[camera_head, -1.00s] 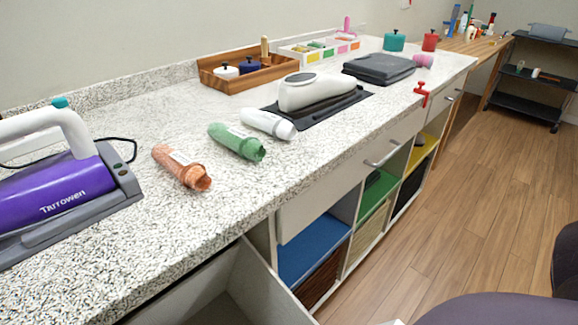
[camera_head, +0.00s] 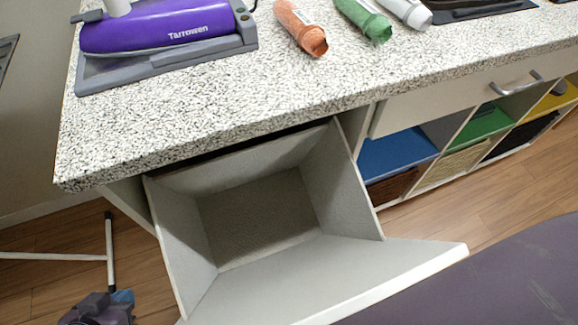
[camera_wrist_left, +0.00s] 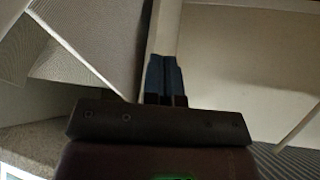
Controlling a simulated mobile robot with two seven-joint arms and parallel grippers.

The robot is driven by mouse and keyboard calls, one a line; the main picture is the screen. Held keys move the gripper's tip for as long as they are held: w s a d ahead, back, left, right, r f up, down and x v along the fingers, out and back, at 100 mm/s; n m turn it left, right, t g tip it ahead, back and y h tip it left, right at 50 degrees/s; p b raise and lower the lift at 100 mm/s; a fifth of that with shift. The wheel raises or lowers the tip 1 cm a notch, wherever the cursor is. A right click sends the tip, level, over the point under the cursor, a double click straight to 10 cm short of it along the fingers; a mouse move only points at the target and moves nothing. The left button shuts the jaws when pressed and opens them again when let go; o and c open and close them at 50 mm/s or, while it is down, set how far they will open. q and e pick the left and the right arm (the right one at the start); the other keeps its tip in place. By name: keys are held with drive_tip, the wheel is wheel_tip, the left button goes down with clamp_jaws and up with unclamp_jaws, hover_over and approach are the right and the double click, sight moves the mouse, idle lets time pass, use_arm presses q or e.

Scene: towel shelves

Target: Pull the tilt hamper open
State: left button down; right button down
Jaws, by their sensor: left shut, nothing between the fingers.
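The tilt hamper (camera_head: 330,276) is a pale grey bin under the near end of the speckled counter. In the head view it stands tilted out, with its empty-looking inside and dark bottom in sight. My left gripper (camera_head: 122,296) shows at the bottom left, dark with blue fingertips, low over the floor and apart from the hamper, to its left. In the left wrist view its blue fingers (camera_wrist_left: 166,78) are together with nothing between them, in front of a pale panel edge. I cannot tell which panel that is. My right gripper is not in view.
The speckled counter (camera_head: 250,95) overhangs the hamper. A drawer with a metal handle (camera_head: 515,84) and cubbies with blue, green and yellow linings are at right. A white-legged frame (camera_head: 108,250) stands at left.

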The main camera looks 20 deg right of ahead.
use_arm(q)
drive_tip(key=w+d+r+m+g+h, duration=0.1)
drive_tip(key=d+r+m, duration=0.1)
drive_tip(key=d, duration=0.1)
drive_tip(key=w+d+r+m+g+h, duration=0.1)
drive_tip(key=d+r+m+g+h, duration=0.1)
drive_tip(key=d+r+m, duration=0.1)
drive_tip(key=w+d+r+m+g+h, duration=0.1)
drive_tip(key=d+r+m+g, duration=0.1)
drive_tip(key=d+m, duration=0.1)
drive_tip(key=shift+r+h, duration=0.3)
drive_tip(key=shift+h, duration=0.1)
wheel_tip(320, 180, up, 3)
drive_tip(key=m+g, duration=0.3)
wheel_tip(320, 180, up, 5)
drive_tip(key=m+g+y, duration=0.3)
drive_tip(key=m, duration=0.1)
hover_over(170, 269)
drive_tip(key=s+a, duration=0.2)
drive_tip(key=r, duration=0.1)
drive_tip(key=shift+g, duration=0.3)
drive_tip(key=shift+s+d+f, duration=0.4)
drive_tip(key=shift+s+f, duration=1)
drive_tip(key=shift+f, duration=0.25)
drive_tip(key=shift+s+d+f, duration=0.4)
drive_tip(key=shift+s+f, duration=0.95)
drive_tip(key=shift+f, duration=0.25)
drive_tip(key=shift+s+d+f, duration=0.4)
drive_tip(key=shift+s+f, duration=1)
drive_tip(key=shift+f, duration=0.25)
